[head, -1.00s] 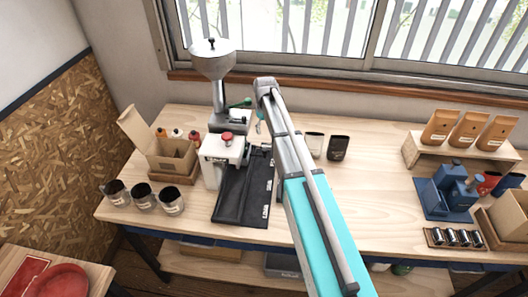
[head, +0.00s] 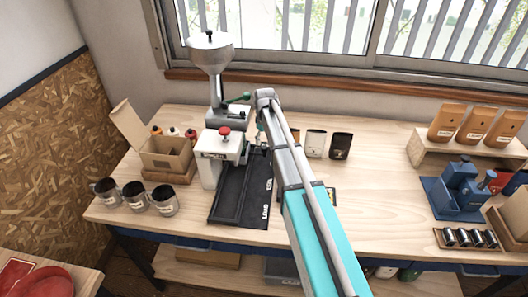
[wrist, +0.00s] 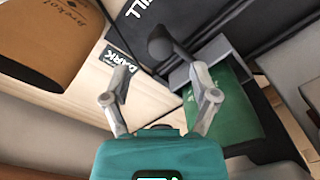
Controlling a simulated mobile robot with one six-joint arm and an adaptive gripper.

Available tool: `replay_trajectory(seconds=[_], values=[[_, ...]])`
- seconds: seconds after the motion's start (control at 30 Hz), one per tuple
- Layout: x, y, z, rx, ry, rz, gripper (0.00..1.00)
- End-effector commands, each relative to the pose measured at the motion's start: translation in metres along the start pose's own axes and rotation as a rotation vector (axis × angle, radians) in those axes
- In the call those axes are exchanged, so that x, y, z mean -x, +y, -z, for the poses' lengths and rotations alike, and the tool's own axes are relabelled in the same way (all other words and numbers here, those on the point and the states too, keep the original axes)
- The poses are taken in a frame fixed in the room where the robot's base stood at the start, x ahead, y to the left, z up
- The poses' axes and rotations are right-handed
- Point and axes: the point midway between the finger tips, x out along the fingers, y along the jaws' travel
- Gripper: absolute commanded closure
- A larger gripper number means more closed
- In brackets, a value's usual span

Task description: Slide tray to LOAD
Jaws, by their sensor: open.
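The packing machine (head: 223,150) stands at the left of the bench, with a metal hopper, a white press body and a red knob. Its black slide track (head: 236,196) runs toward the bench front, with white labels along its right side; LOAD is at the front end. In the wrist view the track (wrist: 140,18) shows the end of a label, "ILL". A dark rounded knob (wrist: 160,46) on a bar stands just beyond my gripper (wrist: 165,80), which is open with nothing between its fingertips. I cannot tell whether the knob belongs to the tray or touches a finger.
Small coffee bags (head: 341,145) stand right of my arm, by a DARK label (wrist: 118,58). Several metal mugs (head: 134,194) and an open cardboard box (head: 166,152) are left of the machine. A blue device (head: 460,190) stands far right. The bench middle right is clear.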

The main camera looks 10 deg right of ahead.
Motion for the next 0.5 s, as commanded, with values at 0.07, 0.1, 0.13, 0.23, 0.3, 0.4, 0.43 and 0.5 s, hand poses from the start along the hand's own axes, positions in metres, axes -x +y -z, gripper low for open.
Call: replay_trajectory(seconds=[0.07,0.1,0.13,0.23,0.3,0.4,0.43,0.5], values=[[-0.011,0.000,0.000,0.000,0.000,0.000,0.23],[-0.013,0.000,0.000,0.000,0.000,0.000,0.23],[-0.016,0.000,0.000,0.000,0.000,0.000,0.23],[-0.023,-0.001,0.000,0.001,0.000,0.000,0.23],[-0.029,-0.001,0.000,0.001,0.000,0.000,0.23],[-0.035,-0.001,0.000,0.001,0.000,0.000,0.23],[-0.037,-0.001,0.000,0.001,0.000,0.000,0.23],[-0.040,-0.001,0.000,0.001,0.000,0.000,0.23]])
